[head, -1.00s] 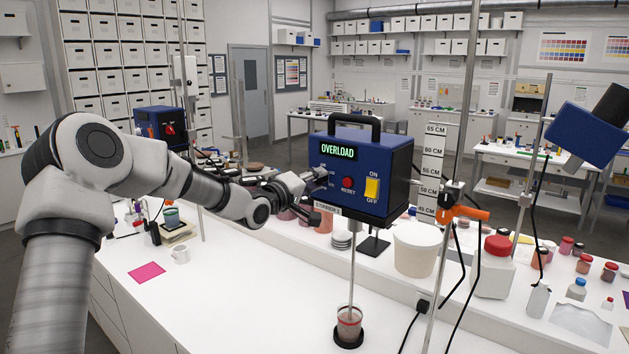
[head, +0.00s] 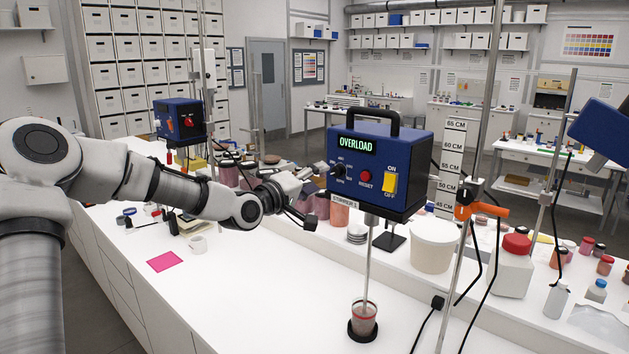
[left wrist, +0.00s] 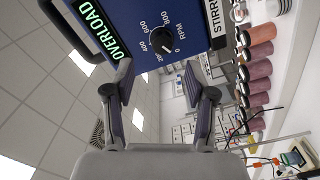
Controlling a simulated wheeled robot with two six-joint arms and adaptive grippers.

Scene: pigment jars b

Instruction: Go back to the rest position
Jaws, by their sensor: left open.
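The blue overhead stirrer (head: 378,165) shows a green OVERLOAD display, a black dial, a red reset button and a yellow on/off switch. Its shaft reaches down into a small cup (head: 363,318) of reddish content on the bench. My left gripper (head: 308,195) is just left of the stirrer's front, open and empty. In the left wrist view, the open fingers (left wrist: 157,80) are apart, with the dial (left wrist: 161,40) ahead between them and not touched. The dial's white mark seems to point near 0. My right gripper is not in view.
Pigment jars (head: 230,172) stand close behind my left gripper. A white bucket (head: 433,247), a stand with an orange clamp (head: 480,210) and a red-lidded container (head: 513,265) stand to the right. The front bench is mostly clear.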

